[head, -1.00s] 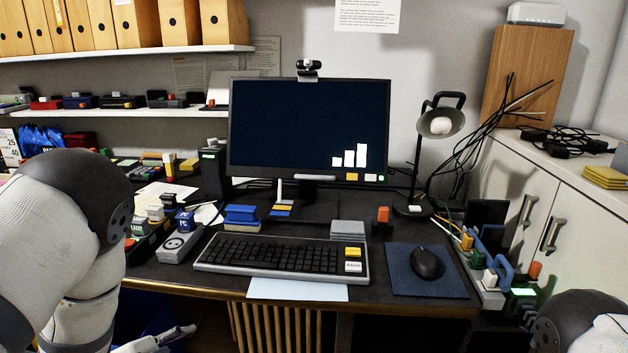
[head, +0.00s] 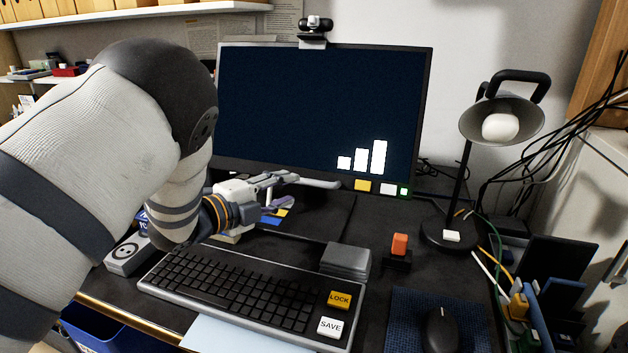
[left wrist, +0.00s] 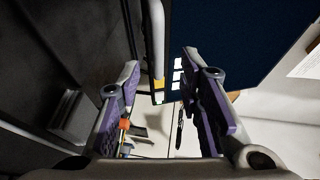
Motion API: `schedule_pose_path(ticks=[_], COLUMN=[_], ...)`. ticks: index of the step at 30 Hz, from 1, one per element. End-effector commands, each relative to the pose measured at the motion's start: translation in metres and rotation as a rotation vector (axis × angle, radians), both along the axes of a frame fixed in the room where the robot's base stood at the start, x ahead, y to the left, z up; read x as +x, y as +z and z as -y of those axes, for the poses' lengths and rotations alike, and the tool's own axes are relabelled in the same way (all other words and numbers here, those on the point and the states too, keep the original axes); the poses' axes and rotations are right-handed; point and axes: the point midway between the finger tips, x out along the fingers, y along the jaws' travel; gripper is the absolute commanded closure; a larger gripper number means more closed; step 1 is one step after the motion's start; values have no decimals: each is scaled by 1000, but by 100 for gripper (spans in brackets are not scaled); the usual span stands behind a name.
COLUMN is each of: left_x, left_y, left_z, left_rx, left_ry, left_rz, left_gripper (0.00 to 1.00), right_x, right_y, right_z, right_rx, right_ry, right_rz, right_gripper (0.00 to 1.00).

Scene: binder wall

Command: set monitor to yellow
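The monitor (head: 310,110) stands at the back of the desk, its screen dark blue with white bars. On its lower right edge are a yellow button (head: 362,185), a white button (head: 388,188) and a small green one (head: 404,191). My left gripper (head: 288,188) is in front of the monitor's lower edge, left of the yellow button and apart from it. In the left wrist view the gripper (left wrist: 160,66) is open and empty; the yellow button (left wrist: 158,84) shows between its fingers, beyond them. My right gripper is out of view.
The keyboard (head: 240,290) with LOCK and SAVE keys lies below my left arm. A mouse (head: 440,330) lies at the front right.

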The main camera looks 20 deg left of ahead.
Motion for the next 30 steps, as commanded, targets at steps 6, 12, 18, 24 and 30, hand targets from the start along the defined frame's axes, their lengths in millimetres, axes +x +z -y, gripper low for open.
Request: schedule_pose_path(ticks=[6,12,18,24,30], left_x=[47,68,71,70,70], left_y=[-14,-15,-13,-13,-13], left_z=[23,32,33,33,33], left_rx=[-1,-1,-2,-2,-1], left_ry=[-2,0,1,1,1], left_rz=[-6,-4,-3,-3,-3], left_gripper=[67,67,67,96,100], right_x=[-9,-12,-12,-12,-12], right_y=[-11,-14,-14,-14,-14], right_z=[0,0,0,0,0], right_rx=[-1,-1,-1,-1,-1], right_ry=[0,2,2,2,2], right_rz=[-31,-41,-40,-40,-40], right_gripper=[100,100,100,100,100])
